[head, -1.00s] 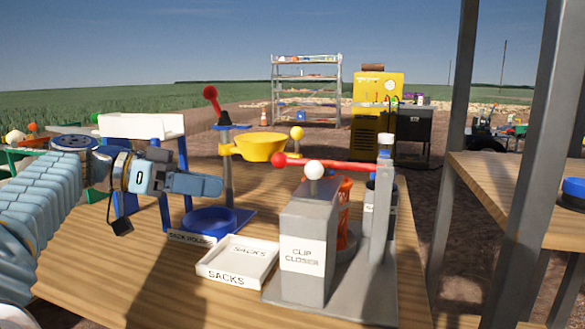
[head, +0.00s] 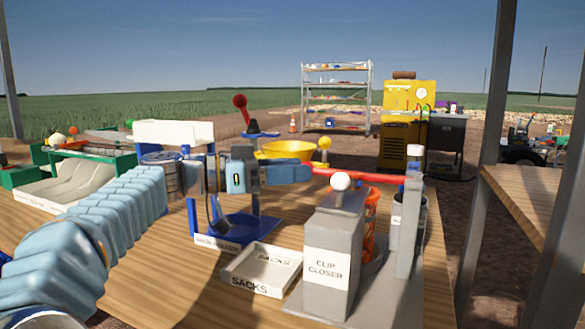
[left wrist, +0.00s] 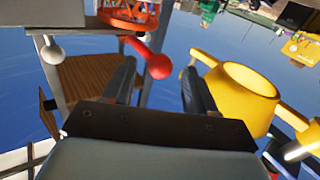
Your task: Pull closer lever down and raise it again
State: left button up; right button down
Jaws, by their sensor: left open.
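The clip closer (head: 327,264) is a grey stand on the wooden table, with a white ball (head: 341,181) on top. Its red lever (head: 372,179) runs roughly level from the post at right toward my left gripper (head: 304,172). In the head view the gripper hides the lever's end knob. In the left wrist view, the red knob (left wrist: 158,66) shows between the open fingertips (left wrist: 157,78), without clear contact. The white ball also shows in the left wrist view (left wrist: 52,52). My right gripper is in neither view.
A white sacks tray (head: 262,270) and a blue sack holder (head: 240,228) stand left of the closer. A yellow funnel (head: 284,150) is behind my gripper. A red mesh tube (head: 371,215) stands within the closer. A metal post (head: 488,150) rises at right.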

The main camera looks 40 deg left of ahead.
pick_arm(q)
jog(key=shift+w+d, duration=0.2)
grip_shut()
dwell(0.3)
jog(key=shift+r, duration=0.1)
